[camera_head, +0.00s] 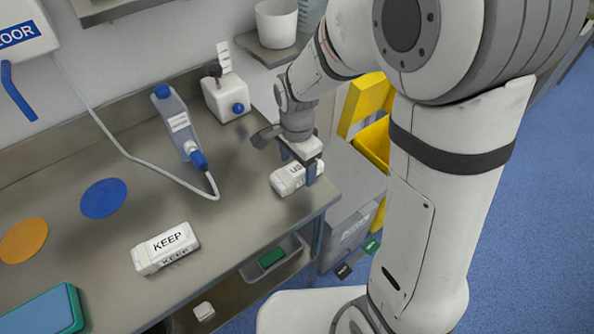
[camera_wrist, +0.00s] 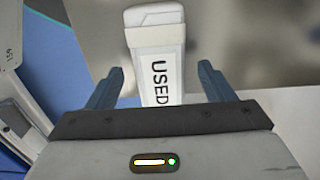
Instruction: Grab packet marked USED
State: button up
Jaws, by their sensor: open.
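The white packet marked USED (camera_head: 287,181) lies on the steel table near its right end. In the wrist view the USED packet (camera_wrist: 158,50) lies between my two blue fingers, its label facing up. My gripper (camera_head: 300,170) is over the packet, with one finger down at its right side. In the wrist view my gripper (camera_wrist: 160,80) is open, with a gap visible between each finger and the packet. The gripper body hides the near end of the packet. A second white packet marked KEEP (camera_head: 166,248) lies on the table to the left and nearer.
A hose (camera_head: 140,160) curves across the table. Blue (camera_head: 103,198) and orange (camera_head: 23,240) discs lie left. A yellow bin (camera_head: 374,142) stands beyond the table's right edge.

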notch_tip(320, 180, down, 2)
jog(key=shift+f, duration=0.15)
jog(key=c, duration=1.1)
